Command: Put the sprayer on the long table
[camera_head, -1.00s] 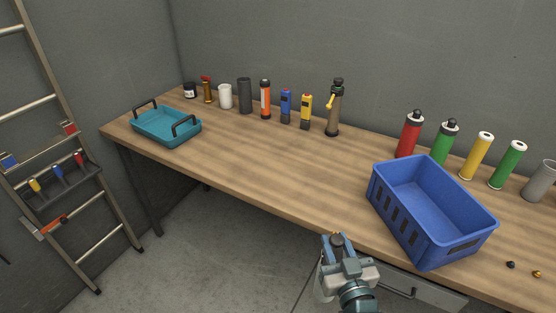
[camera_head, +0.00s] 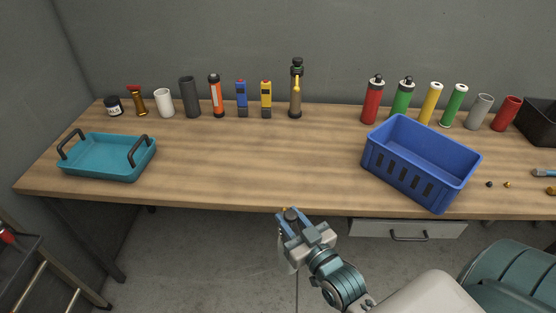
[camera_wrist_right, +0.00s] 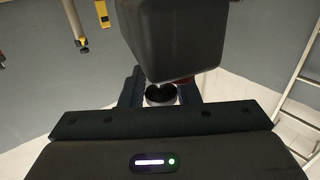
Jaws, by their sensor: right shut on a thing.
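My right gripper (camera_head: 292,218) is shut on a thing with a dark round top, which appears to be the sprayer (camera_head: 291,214). It is held in front of the long table's front edge. Its body is mostly hidden by the gripper. In the right wrist view a dark round part (camera_wrist_right: 160,95) shows between the fingers, and a large dark block fills the top middle. The long wooden table (camera_head: 250,165) runs across the head view. My left gripper is not in view.
A teal tray (camera_head: 105,177) stands at the table's left and a blue crate (camera_head: 415,178) right of centre. Several bottles, canisters and cups line the back, including a bottle with a yellow lever (camera_head: 296,95). The table between tray and crate is clear.

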